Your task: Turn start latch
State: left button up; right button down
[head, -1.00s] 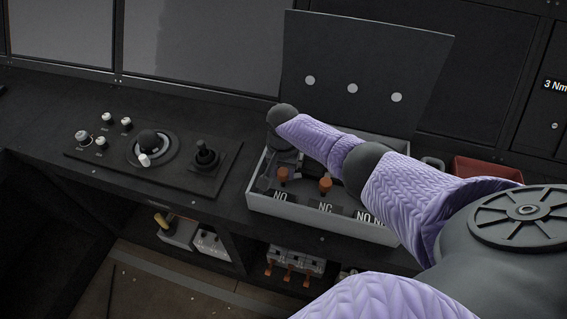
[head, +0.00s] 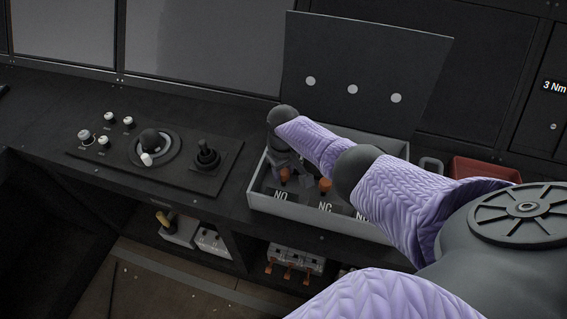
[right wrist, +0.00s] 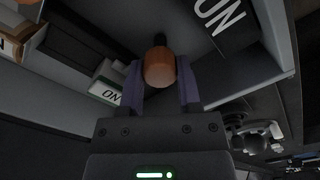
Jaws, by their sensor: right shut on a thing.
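The right wrist view shows this orange cylinder (right wrist: 160,69) with a dark end, between my two fingers. A second orange-capped part (head: 325,185) stands in the NC compartment, next to my right arm. A control panel (head: 190,182) left of the box carries small white-topped controls (head: 103,141), a round dial (head: 148,143) and a black lever (head: 206,155). I cannot tell which one is the start latch. My left gripper is not in view.
The box's raised lid (head: 365,65) with three pale dots stands behind it. A red bin (head: 487,171) is at the right. My right arm hides the box's right part. Shelves under the console hold switch units (head: 294,262). The console left of the panel is clear.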

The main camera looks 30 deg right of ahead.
aim_at(283, 171)
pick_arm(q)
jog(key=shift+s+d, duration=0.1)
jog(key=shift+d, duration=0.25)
pick_arm(e)
jog(key=shift+n, duration=1)
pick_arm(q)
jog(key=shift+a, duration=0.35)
pick_arm(e)
jog(key=shift+r, duration=0.1)
jog(key=shift+c, duration=1.5)
grip_release()
notch_tip(283, 171, up, 9)
jog(key=p, duration=0.5)
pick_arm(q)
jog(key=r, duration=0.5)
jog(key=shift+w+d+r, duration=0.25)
pick_arm(e)
jog(key=shift+r, duration=0.4)
